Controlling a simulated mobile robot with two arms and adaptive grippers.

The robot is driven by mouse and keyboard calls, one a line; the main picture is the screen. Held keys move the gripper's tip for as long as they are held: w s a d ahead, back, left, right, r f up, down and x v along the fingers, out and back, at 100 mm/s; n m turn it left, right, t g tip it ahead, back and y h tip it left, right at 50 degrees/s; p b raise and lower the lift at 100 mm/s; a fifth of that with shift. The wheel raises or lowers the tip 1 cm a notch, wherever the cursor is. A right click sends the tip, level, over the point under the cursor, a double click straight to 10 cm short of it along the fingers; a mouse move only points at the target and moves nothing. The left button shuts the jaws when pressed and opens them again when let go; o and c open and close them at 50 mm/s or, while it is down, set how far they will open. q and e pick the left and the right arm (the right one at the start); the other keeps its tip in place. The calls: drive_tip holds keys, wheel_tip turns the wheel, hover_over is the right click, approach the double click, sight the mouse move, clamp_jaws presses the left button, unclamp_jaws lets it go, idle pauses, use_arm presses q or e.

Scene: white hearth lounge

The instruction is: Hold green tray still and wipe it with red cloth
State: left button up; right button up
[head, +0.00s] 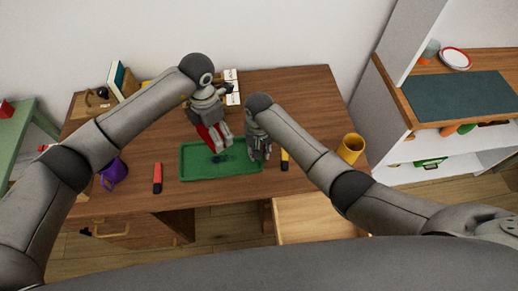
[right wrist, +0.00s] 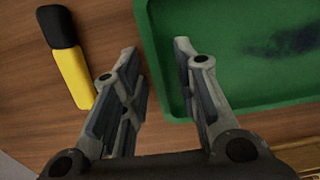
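The green tray (head: 190,172) lies flat on the wooden desk, with a dark smudge (head: 222,158) on its floor. The tray (right wrist: 215,88) and smudge (right wrist: 285,40) also show in the right wrist view. My left gripper (head: 224,142) is shut on the red cloth (head: 208,136) and holds it above the tray's back middle part. Whether the cloth touches the tray is unclear. My right gripper (head: 260,154) is at the tray's right edge. In the right wrist view its fingers (right wrist: 156,48) are apart, one on each side of the tray's rim, with a gap showing.
A yellow-and-black object (head: 284,160) lies just right of my right gripper. A red-and-black object (head: 157,178) and a purple mug (head: 114,172) are left of the tray. A yellow mug (head: 350,148) stands at the desk's right edge. Books (head: 121,80) stand at the back left.

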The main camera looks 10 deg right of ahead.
drive_tip(key=shift+f, duration=0.1)
clamp_jaws()
use_arm(q)
approach(204, 161)
drive_tip(key=shift+f, duration=2.45)
